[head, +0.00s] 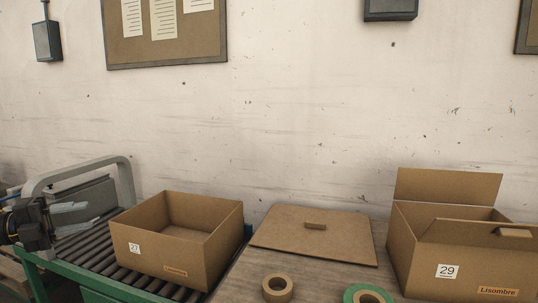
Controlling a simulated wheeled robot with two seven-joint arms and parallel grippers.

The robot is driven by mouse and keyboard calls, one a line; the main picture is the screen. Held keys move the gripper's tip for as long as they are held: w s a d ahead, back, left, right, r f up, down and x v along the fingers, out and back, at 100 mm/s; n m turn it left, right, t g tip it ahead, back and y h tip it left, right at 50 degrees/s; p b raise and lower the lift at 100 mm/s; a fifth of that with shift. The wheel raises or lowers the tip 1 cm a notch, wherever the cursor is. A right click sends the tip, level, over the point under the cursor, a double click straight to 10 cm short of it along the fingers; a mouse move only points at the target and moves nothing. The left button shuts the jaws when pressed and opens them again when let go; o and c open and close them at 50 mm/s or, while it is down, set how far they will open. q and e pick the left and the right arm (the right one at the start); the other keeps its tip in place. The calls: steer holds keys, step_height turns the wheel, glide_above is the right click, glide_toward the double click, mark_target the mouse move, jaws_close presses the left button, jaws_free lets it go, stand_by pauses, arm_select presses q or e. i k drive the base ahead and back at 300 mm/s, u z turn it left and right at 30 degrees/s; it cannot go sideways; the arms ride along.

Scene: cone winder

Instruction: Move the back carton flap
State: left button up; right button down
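The carton labelled 29 (414,262) stands at the right on the table. Its back flap (447,187) stands up, leaning slightly, along the far edge. Another flap or panel (462,232) with a small block (514,232) on it lies across the nearer part of the top and hides much of the inside. My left gripper (90,214) is at the far left, by the conveyor, far from this carton. Its two pale fingers are apart with nothing between them. My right gripper is out of view.
A topless carton labelled 27 (150,252) stands on the roller conveyor (105,257), beside a grey frame (127,180). On the table (325,280) lie a flat brown board (345,235) with a small block, a brown tape roll (266,291) and a green tape roll (350,295).

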mark_target(438, 186)
steer(key=z, duration=0.6)
steer(key=i, duration=1)
steer(key=z, duration=1.35)
steer(key=i, duration=0.35)
steer(key=z, duration=0.2)
